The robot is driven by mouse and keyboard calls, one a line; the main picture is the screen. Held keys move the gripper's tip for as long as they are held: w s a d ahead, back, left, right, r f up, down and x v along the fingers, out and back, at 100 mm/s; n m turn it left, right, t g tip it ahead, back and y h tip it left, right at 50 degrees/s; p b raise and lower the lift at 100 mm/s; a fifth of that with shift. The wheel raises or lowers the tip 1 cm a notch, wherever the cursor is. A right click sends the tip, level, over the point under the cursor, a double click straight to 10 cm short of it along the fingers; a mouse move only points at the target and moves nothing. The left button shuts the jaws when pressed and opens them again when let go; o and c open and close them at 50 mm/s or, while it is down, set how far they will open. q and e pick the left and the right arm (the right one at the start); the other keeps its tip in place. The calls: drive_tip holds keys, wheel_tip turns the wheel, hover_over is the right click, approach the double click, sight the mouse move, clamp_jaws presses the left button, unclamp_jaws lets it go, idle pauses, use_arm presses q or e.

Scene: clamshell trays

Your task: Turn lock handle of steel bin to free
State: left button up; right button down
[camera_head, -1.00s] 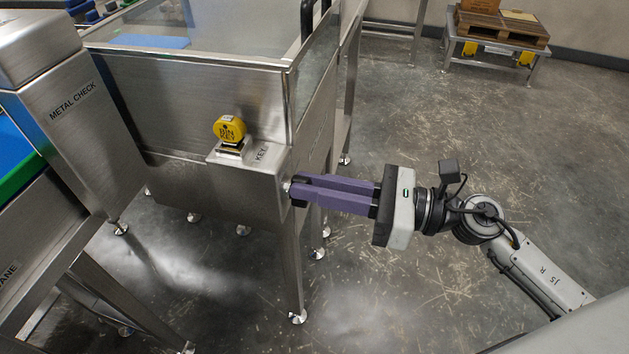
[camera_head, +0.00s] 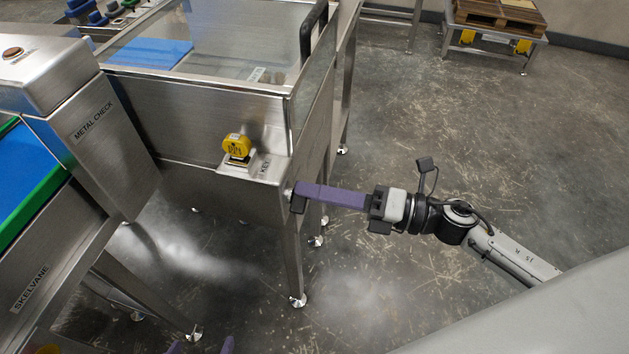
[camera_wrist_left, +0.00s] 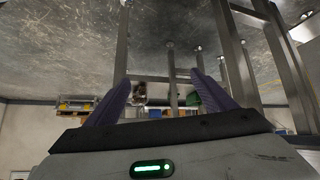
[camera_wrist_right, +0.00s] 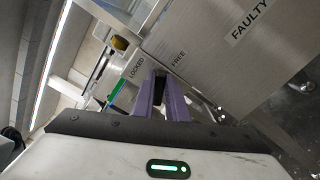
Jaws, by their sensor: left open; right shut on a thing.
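The steel bin (camera_head: 185,118) stands at centre-left in the head view, with clear upper walls. A yellow bin key (camera_head: 236,146) sits in the block marked KEY on its front. My right gripper (camera_head: 303,194) is at the right end face of that block, shut on the dark lock handle (camera_wrist_right: 159,94). The right wrist view shows the handle between the purple fingers, below the labels LOCKED (camera_wrist_right: 136,67) and FREE (camera_wrist_right: 178,58). The fingers hide most of the handle, so its exact angle is unclear. My left gripper (camera_wrist_left: 161,78) is open and empty; its tips show at the head view's bottom edge.
A metal check machine (camera_head: 95,120) and a conveyor with a blue belt (camera_head: 30,170) stand at the left. A low stand with pallets (camera_head: 495,35) is far back right. The floor right of the bin is open. A FAULTY label (camera_wrist_right: 250,20) shows on a steel panel.

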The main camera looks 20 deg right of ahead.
drive_tip(key=m+p, duration=0.1)
drive_tip(key=m, duration=0.1)
drive_tip(key=m+p, duration=0.2)
drive_tip(key=m, duration=0.1)
drive_tip(key=shift+f+m, duration=0.25)
drive_tip(key=shift+m, duration=0.05)
idle(0.4)
drive_tip(key=c, duration=1.8)
unclamp_jaws()
drive_tip(key=shift+f, duration=0.1)
drive_tip(key=shift+o, duration=0.2)
drive_tip(key=shift+d, duration=0.1)
